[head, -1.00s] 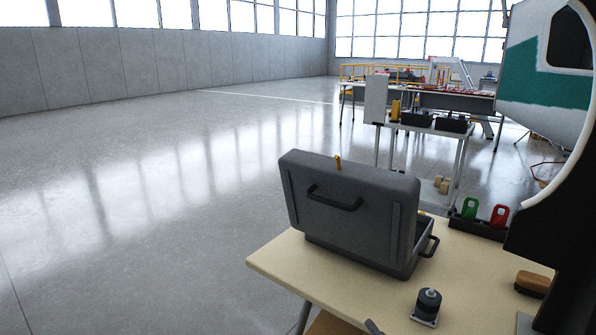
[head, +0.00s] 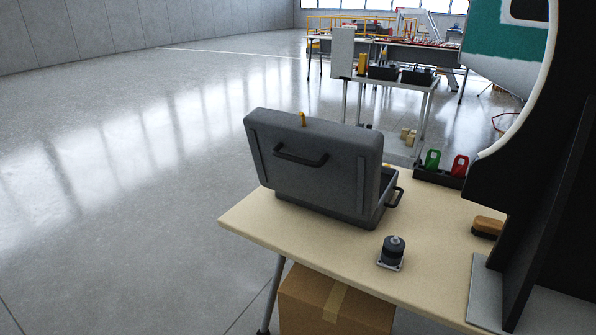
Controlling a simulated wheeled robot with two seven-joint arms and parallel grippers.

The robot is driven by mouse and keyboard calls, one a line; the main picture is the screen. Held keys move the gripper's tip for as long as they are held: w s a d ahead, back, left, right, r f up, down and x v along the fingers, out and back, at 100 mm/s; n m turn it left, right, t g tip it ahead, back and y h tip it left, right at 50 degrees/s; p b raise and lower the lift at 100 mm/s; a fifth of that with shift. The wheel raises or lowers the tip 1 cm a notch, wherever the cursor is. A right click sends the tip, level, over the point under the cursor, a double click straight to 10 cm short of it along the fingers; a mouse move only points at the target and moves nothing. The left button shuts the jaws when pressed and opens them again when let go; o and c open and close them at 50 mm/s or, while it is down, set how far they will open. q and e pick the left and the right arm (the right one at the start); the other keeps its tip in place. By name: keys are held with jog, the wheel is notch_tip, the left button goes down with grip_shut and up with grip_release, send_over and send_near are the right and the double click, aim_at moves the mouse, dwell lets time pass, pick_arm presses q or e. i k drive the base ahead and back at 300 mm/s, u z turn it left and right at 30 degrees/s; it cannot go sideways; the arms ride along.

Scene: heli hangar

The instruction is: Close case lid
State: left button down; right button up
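A dark grey case stands on the left part of a wooden-topped table (head: 300,246). Its lid (head: 312,171) is raised, tilted, with its outer face and a dark handle (head: 301,155) toward me. A yellow latch (head: 302,118) shows at the lid's top edge. Neither of my grippers is in the head view.
A dark round knob-like part (head: 393,248) on a square plate sits in front of the case. A brush (head: 487,227) and a black tray (head: 436,175) with green and red tags are to the right. A large dark structure (head: 540,190) blocks the right side. A cardboard box (head: 330,303) is below.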

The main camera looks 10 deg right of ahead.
aim_at(336, 166)
jog(key=u, duration=0.3)
jog(key=k, duration=0.4)
jog(key=u, duration=1)
jog(key=i, duration=0.75)
jog(key=z, duration=0.9)
